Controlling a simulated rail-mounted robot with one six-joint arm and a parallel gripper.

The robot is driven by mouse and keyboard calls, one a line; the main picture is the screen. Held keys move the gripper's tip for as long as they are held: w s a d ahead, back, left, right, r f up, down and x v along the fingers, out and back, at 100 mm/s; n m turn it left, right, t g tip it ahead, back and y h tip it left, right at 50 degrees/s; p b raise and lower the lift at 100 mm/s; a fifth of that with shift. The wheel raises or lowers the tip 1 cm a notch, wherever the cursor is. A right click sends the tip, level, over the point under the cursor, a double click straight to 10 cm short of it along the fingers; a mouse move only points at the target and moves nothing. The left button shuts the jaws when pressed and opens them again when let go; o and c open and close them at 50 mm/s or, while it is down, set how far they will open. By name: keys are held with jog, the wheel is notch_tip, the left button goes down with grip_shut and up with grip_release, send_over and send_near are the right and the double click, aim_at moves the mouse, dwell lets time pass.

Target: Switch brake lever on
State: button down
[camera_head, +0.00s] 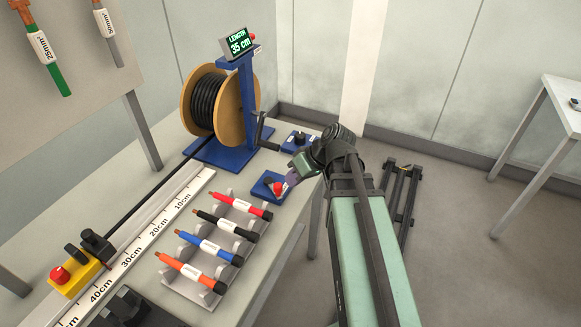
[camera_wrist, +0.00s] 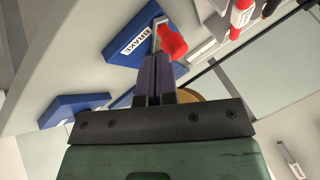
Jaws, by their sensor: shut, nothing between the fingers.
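The brake lever (camera_wrist: 170,40) has a red knob on a metal arm and stands on a blue base labelled BRAKE (camera_wrist: 130,42). In the head view the red knob (camera_head: 279,187) shows above its blue base (camera_head: 266,190) near the table's right edge. My gripper (camera_wrist: 158,60) is shut and empty. Its purple fingertips are right at the red knob in the wrist view; I cannot tell whether they touch it. In the head view my gripper (camera_head: 291,178) is just right of the knob and partly hidden by my wrist.
A second blue base (camera_head: 298,141) lies behind the brake. A cable reel (camera_head: 218,103) on a blue stand with a crank and a 35 cm display is at the back. A grey rack (camera_head: 201,262) holds several coloured tools. A ruler (camera_head: 150,232) runs left of it.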

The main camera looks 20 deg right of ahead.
jog(key=p+v, duration=0.5)
jog(key=v, duration=0.3)
jog(key=shift+s, duration=0.15)
jog(key=s+a+f+m+g+h, duration=0.1)
jog(key=a+h, duration=0.2)
jog(key=a, duration=0.2)
jog(key=s+a+f+m+g+h, duration=0.2)
jog(key=a+h, duration=0.1)
jog(key=a, duration=0.3)
jog(key=shift+s+m+h, duration=0.3)
